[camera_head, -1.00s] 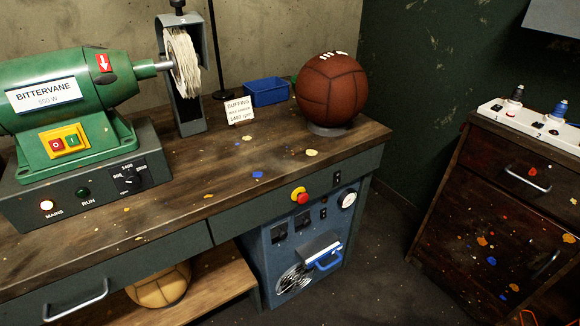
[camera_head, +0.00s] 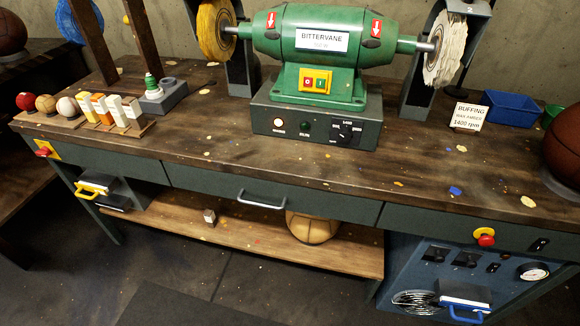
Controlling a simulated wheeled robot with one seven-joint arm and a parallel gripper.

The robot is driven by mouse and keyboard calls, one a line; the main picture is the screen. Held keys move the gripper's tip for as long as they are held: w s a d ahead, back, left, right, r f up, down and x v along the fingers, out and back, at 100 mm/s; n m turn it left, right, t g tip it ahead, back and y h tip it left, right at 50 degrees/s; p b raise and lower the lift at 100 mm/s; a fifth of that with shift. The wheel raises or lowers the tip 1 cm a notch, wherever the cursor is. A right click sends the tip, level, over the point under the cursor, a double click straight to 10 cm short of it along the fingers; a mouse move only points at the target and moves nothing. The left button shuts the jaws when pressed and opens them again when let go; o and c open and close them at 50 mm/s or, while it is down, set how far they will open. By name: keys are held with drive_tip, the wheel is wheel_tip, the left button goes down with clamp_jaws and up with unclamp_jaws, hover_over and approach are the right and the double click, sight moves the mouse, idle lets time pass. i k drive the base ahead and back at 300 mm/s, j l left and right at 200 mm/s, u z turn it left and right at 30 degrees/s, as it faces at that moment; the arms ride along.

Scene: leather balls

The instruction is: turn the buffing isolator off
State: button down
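No label reading "isolator" is legible. A green buffing machine marked BITTERVANE (camera_head: 322,42) stands on the bench, with a yellow plate of red and green buttons (camera_head: 316,80). Its grey base has a lit MAINS lamp (camera_head: 278,122), a dark RUN lamp (camera_head: 305,125) and a black speed dial (camera_head: 346,132). A red knob on yellow (camera_head: 485,238) is on the bench front at right, with a small black switch (camera_head: 538,245) beside it. Another red knob on a yellow plate (camera_head: 44,150) is at the left end. My gripper is not in view.
The wooden bench (camera_head: 225,145) carries a wax rack (camera_head: 110,122), a BUFFING card (camera_head: 468,115), a blue bin (camera_head: 510,108) and a brown ball (camera_head: 565,145). A blue-handled unit (camera_head: 465,305) and a yellow-handled box (camera_head: 97,185) jut out below. Floor in front is clear.

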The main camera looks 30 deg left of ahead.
sight(45, 151)
drive_tip(key=u, duration=2.2)
